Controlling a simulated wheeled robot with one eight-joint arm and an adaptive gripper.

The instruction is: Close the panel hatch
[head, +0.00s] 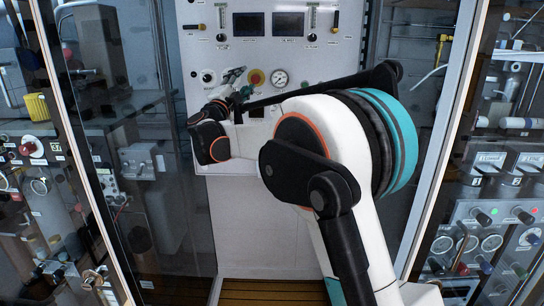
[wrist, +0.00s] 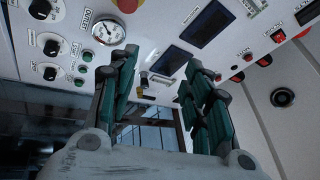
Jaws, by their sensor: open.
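The white fill panel (head: 300,55) stands upright behind my arm, with two dark screens, valves, knobs, a red button on yellow and a round gauge. It fills much of the wrist view (wrist: 150,30) at a steep tilt. I cannot make out which part is the hatch; my arm covers much of the panel's lower right. My gripper (head: 236,82) is in front of the panel's left half, near the red button. In the wrist view its two green-padded fingers (wrist: 160,68) are spread apart with nothing held between them. I cannot tell whether a fingertip touches the panel.
Glass with pale frames stands left (head: 130,160) and right (head: 490,160) of the panel, with gauges and fittings showing through. A smooth white lower face (head: 255,225) and a slatted wooden floor (head: 265,290) lie below the panel. Several knobs (wrist: 50,42) are close to my gripper's left.

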